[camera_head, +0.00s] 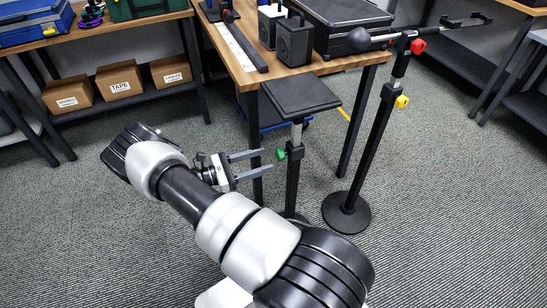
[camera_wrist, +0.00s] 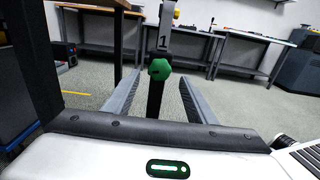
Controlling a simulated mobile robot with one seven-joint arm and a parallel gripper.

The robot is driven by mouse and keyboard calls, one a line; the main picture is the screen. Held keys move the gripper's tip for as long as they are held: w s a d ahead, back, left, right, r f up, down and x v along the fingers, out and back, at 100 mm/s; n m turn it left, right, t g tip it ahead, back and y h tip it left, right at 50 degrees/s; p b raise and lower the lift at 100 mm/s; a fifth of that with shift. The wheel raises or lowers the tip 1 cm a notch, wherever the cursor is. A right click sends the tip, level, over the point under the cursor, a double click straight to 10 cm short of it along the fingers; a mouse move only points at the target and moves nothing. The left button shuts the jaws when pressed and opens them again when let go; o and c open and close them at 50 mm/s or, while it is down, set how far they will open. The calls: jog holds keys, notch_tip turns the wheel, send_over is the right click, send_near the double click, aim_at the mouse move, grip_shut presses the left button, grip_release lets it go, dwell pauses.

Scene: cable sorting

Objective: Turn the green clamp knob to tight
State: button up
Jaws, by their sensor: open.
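The green clamp knob (camera_head: 281,154) sits on the side of a stand's black column, below the stand's flat dark top plate (camera_head: 302,96). My gripper (camera_head: 267,161) is open, with its two fingers apart and pointing toward the knob. In the wrist view the green knob (camera_wrist: 160,69) is seen ahead, centred between the fingers (camera_wrist: 158,92) and slightly beyond their tips. A silver post marked "1" (camera_wrist: 167,35) rises above the knob. I see no contact between the fingers and the knob.
A second stand with a round black base (camera_head: 346,213) carries red (camera_head: 418,46) and yellow (camera_head: 402,102) knobs to the right. A wooden table (camera_head: 247,76) with speakers (camera_head: 294,42) and a black case (camera_head: 345,22) is behind. Carpet is clear at left.

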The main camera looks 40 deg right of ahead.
aim_at(280, 154)
jog(key=x, duration=0.5)
jog(key=c, duration=1)
